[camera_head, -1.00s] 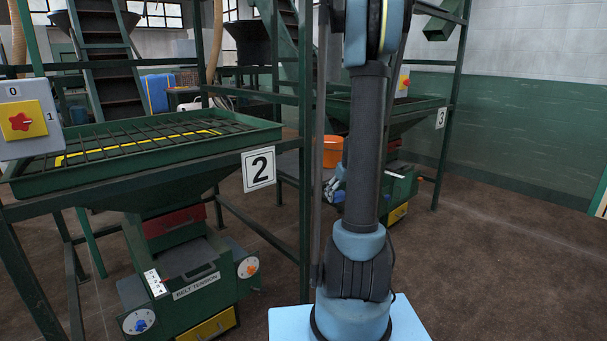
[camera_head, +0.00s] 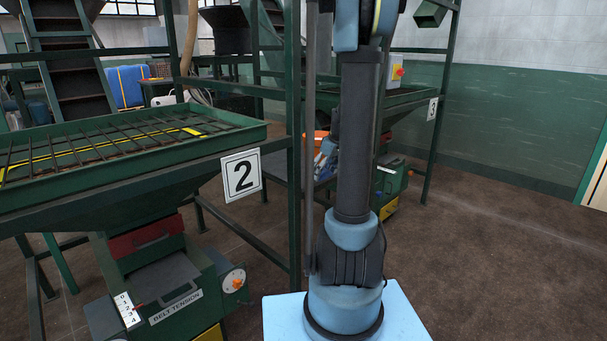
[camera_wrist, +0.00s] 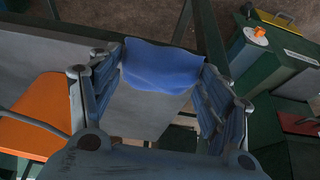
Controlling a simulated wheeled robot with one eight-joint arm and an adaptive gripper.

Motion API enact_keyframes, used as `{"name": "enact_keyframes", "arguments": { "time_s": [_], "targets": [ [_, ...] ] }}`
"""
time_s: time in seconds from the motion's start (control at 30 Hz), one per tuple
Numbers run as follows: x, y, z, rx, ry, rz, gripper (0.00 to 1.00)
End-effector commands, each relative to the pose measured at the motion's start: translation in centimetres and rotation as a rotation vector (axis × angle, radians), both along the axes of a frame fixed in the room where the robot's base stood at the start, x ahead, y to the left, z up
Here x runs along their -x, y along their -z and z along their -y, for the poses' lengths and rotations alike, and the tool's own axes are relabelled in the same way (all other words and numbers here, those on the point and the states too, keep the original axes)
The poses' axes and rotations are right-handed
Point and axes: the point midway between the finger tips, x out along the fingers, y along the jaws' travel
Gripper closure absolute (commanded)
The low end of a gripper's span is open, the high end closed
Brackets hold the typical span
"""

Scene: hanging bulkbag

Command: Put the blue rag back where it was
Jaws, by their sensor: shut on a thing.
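The blue rag (camera_wrist: 162,68) shows in the wrist view, between the two fingers of my gripper (camera_wrist: 160,82). The gripper is shut on the rag, which spans the gap between the fingertips. A grey flat surface lies behind and below the rag in that view; whether the rag touches it I cannot tell. In the head view my arm rises in the middle, and neither the gripper nor the rag can be seen there.
Station 2's green hopper with a grate (camera_head: 130,140) stands at the left, its number sign (camera_head: 242,175) on a green frame. An orange thing (camera_wrist: 35,115) is at the left of the wrist view. Brown floor (camera_head: 490,240) is open at the right.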

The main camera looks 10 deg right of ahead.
Motion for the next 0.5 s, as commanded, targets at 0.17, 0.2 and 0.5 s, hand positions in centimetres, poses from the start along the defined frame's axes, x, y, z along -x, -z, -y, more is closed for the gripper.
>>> {"name": "enact_keyframes", "arguments": {
  "time_s": [0.17,0.2,0.5],
  "targets": [
    [-3.2,0.0,-2.6,0.000,-0.007,0.000,0.55],
    [-3.9,0.0,-3.2,0.000,-0.007,0.000,0.55],
    [-7.0,0.0,-5.3,0.001,-0.002,0.000,0.55]
  ]
}}
